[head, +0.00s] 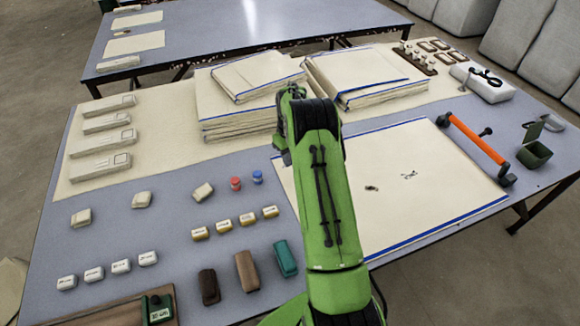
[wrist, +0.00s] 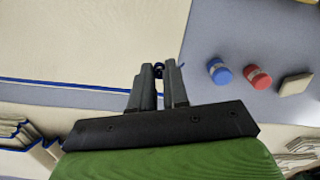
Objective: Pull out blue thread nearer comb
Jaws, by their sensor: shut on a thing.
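A large cream cloth (head: 440,190) with blue threads along its edges lies flat on the table at right; it fills the upper left of the wrist view (wrist: 70,40). My gripper (wrist: 158,78) is at the cloth's edge, its fingers shut on a small dark blue curl, the blue thread (wrist: 158,70). A blue thread line (wrist: 60,84) runs along the cloth edge towards the fingers. In the head view my green arm hides the fingertips and part of the cloth's left side. I cannot tell which object is the comb.
Folded cloth stacks (head: 235,110) stand behind my arm. A blue spool (head: 257,177) and a red spool (head: 235,184) stand to its left, near several small blocks. An orange-handled bar (head: 475,140) lies at the cloth's right edge, with a green box (head: 534,155) beyond.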

